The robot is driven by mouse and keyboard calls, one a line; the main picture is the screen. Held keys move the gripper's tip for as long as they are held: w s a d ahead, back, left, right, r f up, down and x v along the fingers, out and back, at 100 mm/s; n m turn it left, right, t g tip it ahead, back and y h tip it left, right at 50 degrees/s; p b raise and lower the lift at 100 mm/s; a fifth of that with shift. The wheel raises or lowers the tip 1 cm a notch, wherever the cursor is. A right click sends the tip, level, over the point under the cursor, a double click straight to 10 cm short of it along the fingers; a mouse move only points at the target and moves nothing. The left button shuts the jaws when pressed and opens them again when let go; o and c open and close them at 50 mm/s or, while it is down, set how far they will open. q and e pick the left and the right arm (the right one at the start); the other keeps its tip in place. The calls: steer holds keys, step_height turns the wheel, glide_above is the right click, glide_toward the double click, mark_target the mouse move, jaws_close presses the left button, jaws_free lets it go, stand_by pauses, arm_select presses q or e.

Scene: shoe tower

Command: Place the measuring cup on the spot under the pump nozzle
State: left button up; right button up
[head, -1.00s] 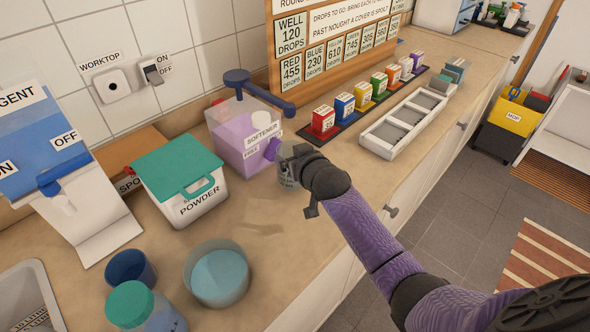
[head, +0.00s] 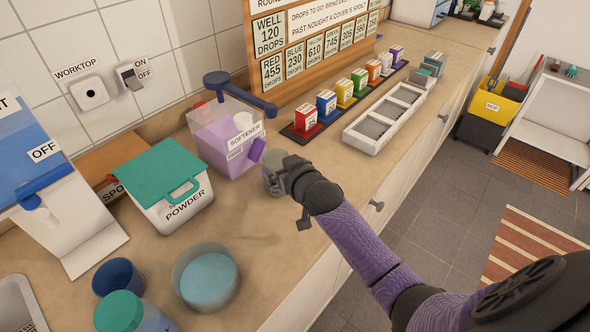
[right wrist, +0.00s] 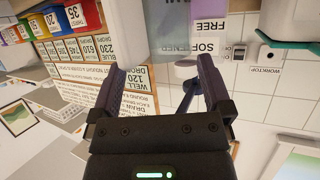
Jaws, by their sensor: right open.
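The measuring cup (head: 270,182), small, clear and greyish, stands upright on the worktop in front of the purple softener tank (head: 222,140). The tank's blue pump arm ends in a nozzle (head: 270,109), which shows above the cup in the head view. I cannot tell whether the cup is exactly under it; the spot is not visible. My right gripper (head: 284,173) is open at the cup's right side and partly hides it. In the right wrist view its fingers (right wrist: 160,85) are spread, with a pale see-through surface beyond their tips. My left gripper is not in view.
A powder box (head: 166,185) with a green lid stands left of the tank. Several small coloured boxes (head: 327,104) and a grey tray (head: 384,116) lie behind the gripper. A round tub (head: 207,280) and blue cup (head: 118,277) are in front. Bare worktop lies between.

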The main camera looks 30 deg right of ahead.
steer(key=p+v, duration=0.2)
steer(key=v, duration=0.7)
